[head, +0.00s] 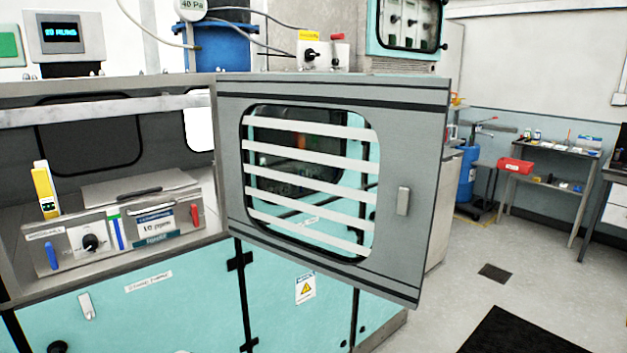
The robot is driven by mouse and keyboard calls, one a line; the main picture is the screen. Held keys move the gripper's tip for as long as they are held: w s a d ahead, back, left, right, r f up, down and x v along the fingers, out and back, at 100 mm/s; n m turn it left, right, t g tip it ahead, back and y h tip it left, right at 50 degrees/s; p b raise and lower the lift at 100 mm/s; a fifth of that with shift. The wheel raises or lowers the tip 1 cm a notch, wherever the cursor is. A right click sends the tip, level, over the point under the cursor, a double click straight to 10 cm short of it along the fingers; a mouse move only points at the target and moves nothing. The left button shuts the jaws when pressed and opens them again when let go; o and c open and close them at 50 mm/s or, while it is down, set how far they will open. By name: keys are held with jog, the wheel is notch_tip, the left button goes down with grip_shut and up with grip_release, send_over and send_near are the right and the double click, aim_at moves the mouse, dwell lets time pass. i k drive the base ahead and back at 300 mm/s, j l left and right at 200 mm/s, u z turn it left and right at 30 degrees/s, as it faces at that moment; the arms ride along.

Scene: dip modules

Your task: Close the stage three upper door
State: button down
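A grey upper door (412,148) with a rounded window crossed by several white stripes stands swung open in the middle of the head view. Its left edge meets the cabinet frame (120,90) and its free right edge sticks out toward me. A small light handle (403,201) sits on the door's face near that free edge. The opening to the left of the door shows the cabinet's inside. No label reading stage three shows on this door. My gripper is not in this view.
Inside the opening are a control panel (68,242) with a knob and a yellow device (45,190). Teal lower doors (200,300) stand below.

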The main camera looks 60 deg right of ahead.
aim_at(409, 116)
jog(key=k+l+u, duration=0.2)
jog(key=l, duration=0.35)
jog(key=k+l+u, duration=0.15)
jog(key=l, duration=0.35)
jog(key=k+l+u, duration=0.2)
jog(key=l, duration=0.3)
jog(key=k+l+u, duration=0.2)
jog(key=k+l, duration=0.15)
jog(key=k+l+u, duration=0.15)
jog(key=k+l, duration=0.15)
jog(key=l, duration=0.2)
jog(key=i+l, duration=0.15)
jog(key=l, duration=0.15)
jog(key=i+l, duration=0.2)
jog(key=k+z, duration=0.15)
jog(key=k, duration=0.3)
jog(key=k+l+z, duration=0.1)
jog(key=k, duration=0.3)
